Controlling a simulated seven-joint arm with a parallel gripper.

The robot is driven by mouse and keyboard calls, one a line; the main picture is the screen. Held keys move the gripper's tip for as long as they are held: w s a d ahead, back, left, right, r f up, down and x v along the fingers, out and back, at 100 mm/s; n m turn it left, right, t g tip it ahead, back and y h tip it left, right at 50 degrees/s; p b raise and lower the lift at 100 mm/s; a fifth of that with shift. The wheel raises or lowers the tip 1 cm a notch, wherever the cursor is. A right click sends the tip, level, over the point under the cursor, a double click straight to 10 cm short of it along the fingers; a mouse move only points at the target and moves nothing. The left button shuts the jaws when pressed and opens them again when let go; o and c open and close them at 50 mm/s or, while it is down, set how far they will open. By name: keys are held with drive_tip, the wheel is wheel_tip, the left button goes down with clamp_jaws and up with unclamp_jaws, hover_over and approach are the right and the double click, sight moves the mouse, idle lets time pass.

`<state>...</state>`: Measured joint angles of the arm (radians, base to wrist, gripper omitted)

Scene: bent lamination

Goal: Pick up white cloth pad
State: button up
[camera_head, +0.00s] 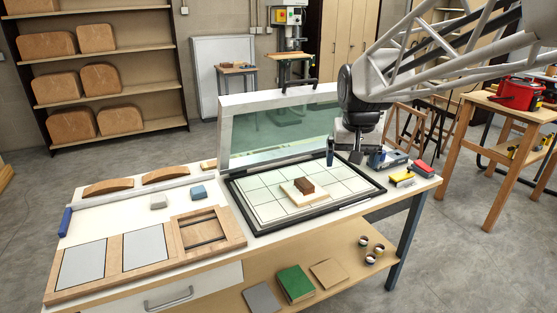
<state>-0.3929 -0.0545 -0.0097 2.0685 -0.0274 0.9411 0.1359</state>
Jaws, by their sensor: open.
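A small whitish-grey pad (157,202), which looks like the white cloth pad, lies on the left part of the white workbench. It is just left of a blue pad (198,192), with a small gap between them. My gripper (354,156) hangs at the right side of the bench, near the right back of the framed press bed. It is far to the right of the pad and apart from it. My gripper is open, and I see nothing held in it. Its fingers are small and dark here, so their detail is hard to make out.
The press bed (240,205) holds a brown block (304,186) on a pale board. Its raised glass lid (226,140) stands between the bed and the back. A wooden frame tray (236,239) is in front of the pads. Curved wooden pieces (109,187) lie behind them.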

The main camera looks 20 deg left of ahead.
drive_tip(key=w+a+f+n, duration=0.1)
drive_tip(key=w+a, duration=0.3)
drive_tip(key=a, duration=0.4)
drive_tip(key=w+a+f, duration=0.2)
drive_tip(key=w+a, duration=0.1)
drive_tip(key=a, duration=0.6)
drive_tip(key=n, duration=0.4)
hover_over(158, 198)
drive_tip(key=s, duration=0.1)
drive_tip(key=shift+g+y, duration=0.3)
drive_tip(key=shift+g, duration=0.1)
drive_tip(key=f, duration=1.4)
drive_tip(key=d+f, duration=0.1)
drive_tip(key=f, duration=0.6)
drive_tip(key=shift+f, duration=0.15)
drive_tip(key=shift+w+a+f, duration=0.15)
drive_tip(key=shift+f, duration=1.05)
drive_tip(key=shift+f, duration=0.15)
